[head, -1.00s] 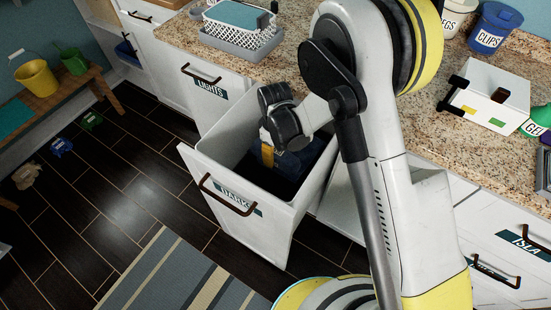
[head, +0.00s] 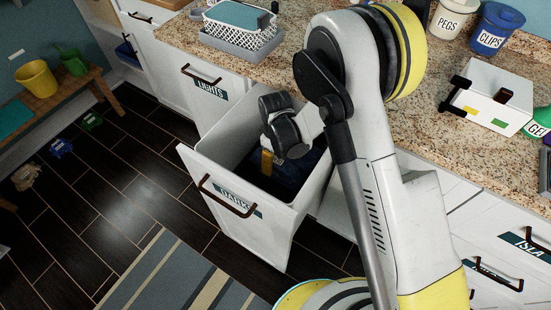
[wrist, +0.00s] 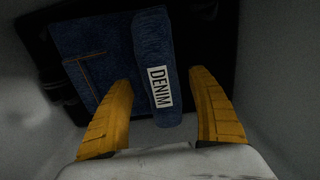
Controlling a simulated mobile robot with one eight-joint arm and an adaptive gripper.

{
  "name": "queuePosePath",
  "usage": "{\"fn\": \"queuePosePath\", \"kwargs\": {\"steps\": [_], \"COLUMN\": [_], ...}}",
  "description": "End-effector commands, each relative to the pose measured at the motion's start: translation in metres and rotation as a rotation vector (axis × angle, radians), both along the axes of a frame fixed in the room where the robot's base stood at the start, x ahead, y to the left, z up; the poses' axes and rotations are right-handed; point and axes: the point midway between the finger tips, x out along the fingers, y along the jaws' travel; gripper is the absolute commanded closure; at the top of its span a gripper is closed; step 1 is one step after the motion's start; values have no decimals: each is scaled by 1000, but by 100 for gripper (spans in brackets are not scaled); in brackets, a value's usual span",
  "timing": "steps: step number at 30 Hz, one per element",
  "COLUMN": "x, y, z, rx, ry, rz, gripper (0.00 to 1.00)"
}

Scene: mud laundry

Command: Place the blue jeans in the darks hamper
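The blue jeans (wrist: 153,70), a folded denim bundle with a white "DENIM" label, lie inside the pulled-out darks hamper (head: 222,216). In the head view only a dark blue part of the jeans (head: 297,170) shows, low behind my wrist. My gripper (wrist: 161,78) points down into the hamper, its yellow fingers apart on either side of the labelled roll. A gap shows between each finger and the denim, so it looks open. In the head view my gripper (head: 267,162) is partly hidden by my wrist and the hamper walls.
The hamper walls stand close around my gripper. The closed lights hamper (head: 212,92) is to the left. Open floor lies left of the hamper.

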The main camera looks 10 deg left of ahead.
Motion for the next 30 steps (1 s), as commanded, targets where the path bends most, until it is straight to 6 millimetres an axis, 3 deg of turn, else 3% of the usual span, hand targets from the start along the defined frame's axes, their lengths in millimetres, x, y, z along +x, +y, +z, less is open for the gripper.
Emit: {"fn": "queuePosePath", "kwargs": {"steps": [11,24,30], "x": [0,-1,-1], "y": [0,0,0], "z": [7,104,128], "rx": [0,0,0], "ry": [0,0,0], "rz": [0,0,0], "gripper": [32,32,32]}}
